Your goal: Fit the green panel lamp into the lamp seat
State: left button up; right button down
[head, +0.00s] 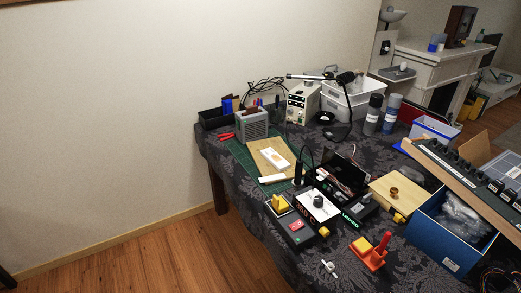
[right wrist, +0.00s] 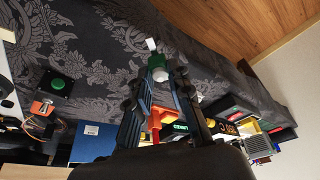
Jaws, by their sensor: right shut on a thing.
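In the right wrist view, my right gripper (right wrist: 158,82) is shut on the green panel lamp (right wrist: 157,63). The lamp shows a green body with a white part at its tip and a pale rounded part between the fingers. It is held above the dark patterned cloth. The fingers partly hide it. Neither gripper shows in the head view, and my left gripper is in no view. I cannot pick out the lamp seat for certain. A round green cap (right wrist: 57,84) sits on a dark plate at the left of the wrist view.
An orange stand with a red handle (head: 372,252) is near the table's front. A small white part (head: 328,266) lies left of it. A blue box (head: 450,232) stands at right. Control boxes (head: 318,206) and a wooden block (head: 400,194) crowd the middle.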

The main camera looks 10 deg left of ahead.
aim_at(278, 162)
jog(key=i+j+z, duration=0.1)
jog(key=i+j, duration=0.4)
jog(key=j, duration=0.2)
jog(key=i+j+z, duration=0.15)
jog(key=j, duration=0.2)
jog(key=i+j, duration=0.3)
jog(key=i+j+z, duration=0.15)
jog(key=j, duration=0.3)
jog(key=i+j+z, duration=0.1)
jog(key=i+j, duration=0.25)
jog(key=i, duration=0.15)
jog(key=i+j+z, duration=0.1)
jog(key=i+j, duration=0.25)
jog(key=i, duration=0.2)
